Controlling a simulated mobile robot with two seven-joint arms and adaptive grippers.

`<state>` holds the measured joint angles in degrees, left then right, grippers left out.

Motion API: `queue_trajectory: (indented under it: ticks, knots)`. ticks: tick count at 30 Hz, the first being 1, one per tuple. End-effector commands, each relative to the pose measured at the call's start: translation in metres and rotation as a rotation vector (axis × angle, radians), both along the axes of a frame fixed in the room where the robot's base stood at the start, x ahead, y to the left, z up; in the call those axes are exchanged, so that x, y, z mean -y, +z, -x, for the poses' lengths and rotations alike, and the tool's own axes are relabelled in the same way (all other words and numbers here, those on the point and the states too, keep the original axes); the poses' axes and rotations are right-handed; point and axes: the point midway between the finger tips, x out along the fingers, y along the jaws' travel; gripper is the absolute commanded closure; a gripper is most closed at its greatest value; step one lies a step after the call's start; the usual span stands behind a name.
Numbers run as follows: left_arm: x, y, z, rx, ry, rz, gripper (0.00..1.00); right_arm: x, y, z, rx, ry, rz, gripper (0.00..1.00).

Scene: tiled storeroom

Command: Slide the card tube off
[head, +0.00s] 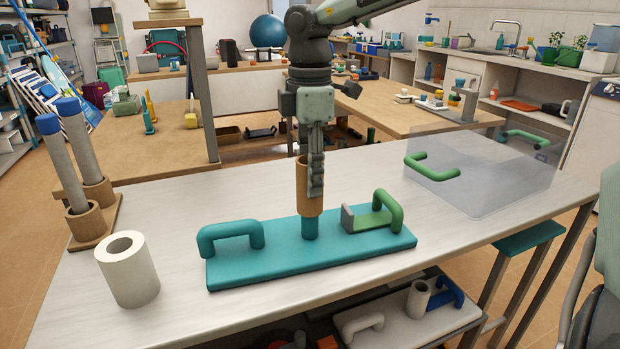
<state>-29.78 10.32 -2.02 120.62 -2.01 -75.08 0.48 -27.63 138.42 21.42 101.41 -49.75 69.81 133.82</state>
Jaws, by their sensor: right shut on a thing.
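The brown card tube (303,200) stands upright around a teal post (310,229) on the teal base board (270,262). The lower part of the post shows below the tube's bottom edge. My right gripper (316,180) comes down from above and is shut on the card tube near its upper part. The tube's far side and the post's top are hidden. The board has a teal handle (230,235) at its left and a green handle (388,210) with a grey plate at its right. My left gripper does not show.
A white hollow cylinder (130,278) stands at the front left of the table (180,225). Behind it, two grey rods with blue caps (67,160) stand in brown holders. A clear box with green handles (490,180) is at the right.

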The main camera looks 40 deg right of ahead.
Motion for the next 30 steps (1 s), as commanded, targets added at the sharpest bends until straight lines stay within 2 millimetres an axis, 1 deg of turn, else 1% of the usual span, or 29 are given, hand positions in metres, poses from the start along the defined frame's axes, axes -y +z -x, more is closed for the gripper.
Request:
queue_trajectory:
  ticks: [3,22,30]
  knots:
    - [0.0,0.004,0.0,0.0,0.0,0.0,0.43,0.0,0.009,0.0,0.001,-0.001,0.0,0.9]
    - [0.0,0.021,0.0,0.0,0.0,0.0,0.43,0.0,0.047,0.0,0.002,0.0,0.002,0.9]
    - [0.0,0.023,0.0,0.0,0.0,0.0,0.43,0.0,0.062,0.0,0.001,0.0,0.001,0.9]
